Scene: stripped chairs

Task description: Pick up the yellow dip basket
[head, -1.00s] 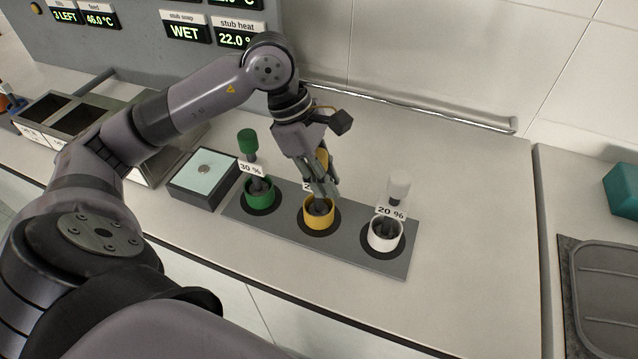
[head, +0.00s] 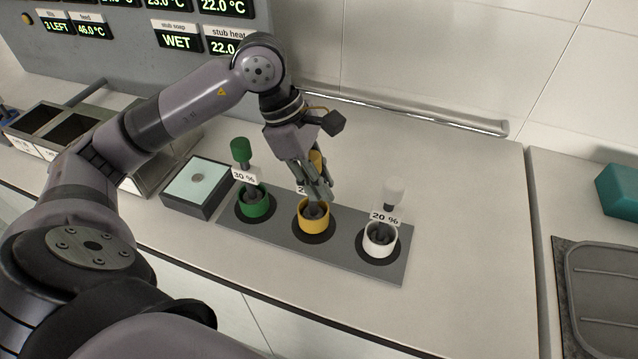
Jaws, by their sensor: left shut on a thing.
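The yellow dip basket (head: 314,216) sits in the middle spot of a grey tray (head: 345,257), inside a dark ring. Its yellow handle top (head: 316,160) shows behind my fingers. My left gripper (head: 318,193) comes down from above and is shut on the basket's upright handle. The gripper hides most of the handle and part of the label behind it. The basket looks upright; I cannot tell whether its base is clear of the tray. My right gripper is not in view.
A green basket (head: 256,204) marked 30 % stands left of the yellow one, a white basket (head: 381,240) marked 20 % right. A dark box with a pale top (head: 199,180) is farther left. The counter at right is clear up to a grey sink tray (head: 605,290).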

